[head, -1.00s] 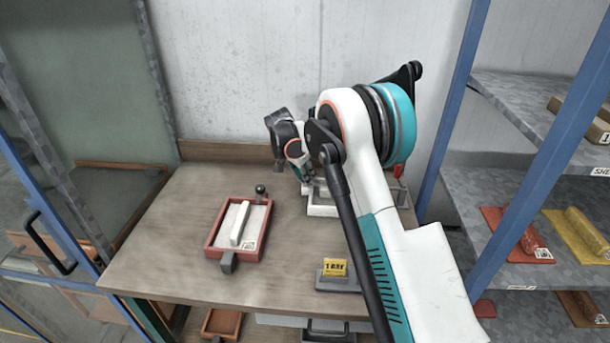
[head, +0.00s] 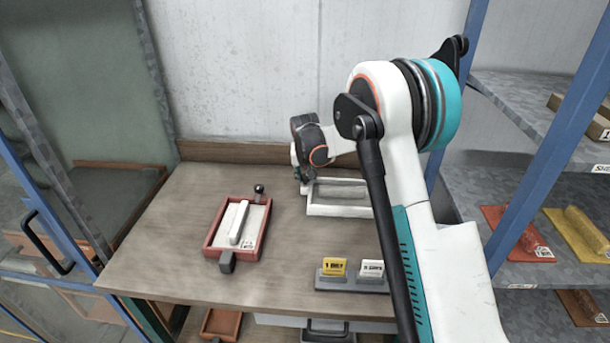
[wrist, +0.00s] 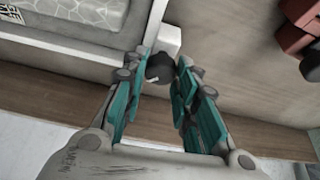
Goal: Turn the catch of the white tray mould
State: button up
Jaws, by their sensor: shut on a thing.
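The white tray mould (head: 340,211) lies at the back right of the bench, its right end hidden behind my arm. In the wrist view its white rim (wrist: 75,40) crosses the upper left. The catch's dark round knob (wrist: 158,67) sits beside a white block on the rim's corner. My gripper (wrist: 166,64) has its teal fingers on either side of this knob and is shut on it. In the head view my gripper (head: 302,182) is at the mould's left back corner, small and partly hidden by the wrist.
A red tray mould (head: 238,230) with a white handle and a black knob stands to the left. Yellow and white cards (head: 334,267) stand on a grey holder at the bench front. A wall is behind; shelves (head: 540,215) with floats are at right.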

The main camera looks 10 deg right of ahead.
jog(key=n, duration=0.2)
jog(key=n+y, duration=0.1)
jog(key=n, duration=0.1)
jog(key=shift+d+n+y, duration=0.15)
jog(key=shift+n+y, duration=0.75)
jog(key=shift+n, duration=1)
jog(key=shift+n+g, duration=0.3)
jog(key=o, duration=1)
jog(key=shift+d+r, duration=0.1)
jog(key=v, duration=1.1)
jog(key=shift+s+d+r, duration=0.2)
jog(key=shift+r, duration=0.1)
